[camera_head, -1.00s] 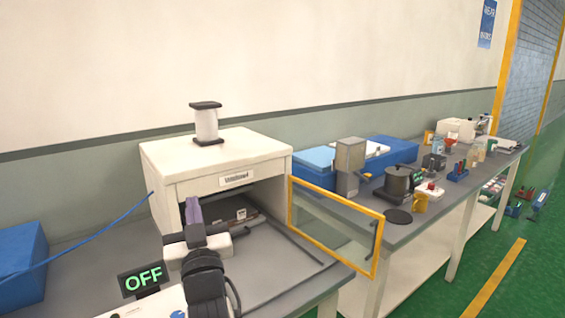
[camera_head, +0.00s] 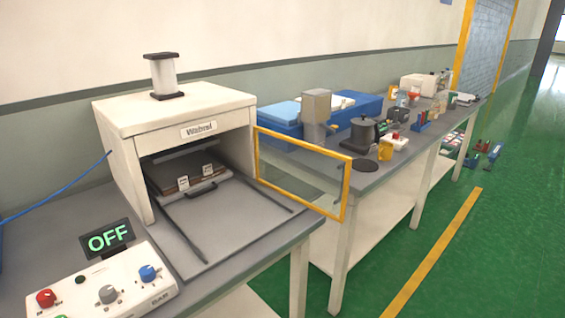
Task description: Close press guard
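The press (camera_head: 180,118) is a cream box with a cylinder on top, standing on the grey table at the left. Its front is open, and a dark plate stack (camera_head: 185,175) with two small white labelled blocks sits inside. The press guard (camera_head: 300,205), a clear panel in a yellow frame, stands swung open at the press's right side, sticking out over the table's front right. A dark handle (camera_head: 338,183) shows near its free end. My gripper is not in this view.
A control box (camera_head: 105,290) with knobs and an OFF display (camera_head: 110,238) sits at the front left. The second table (camera_head: 375,185) holds a pot (camera_head: 363,132), a yellow cup (camera_head: 385,150) and blue bins (camera_head: 357,108). Green floor (camera_head: 480,250) is open at the right.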

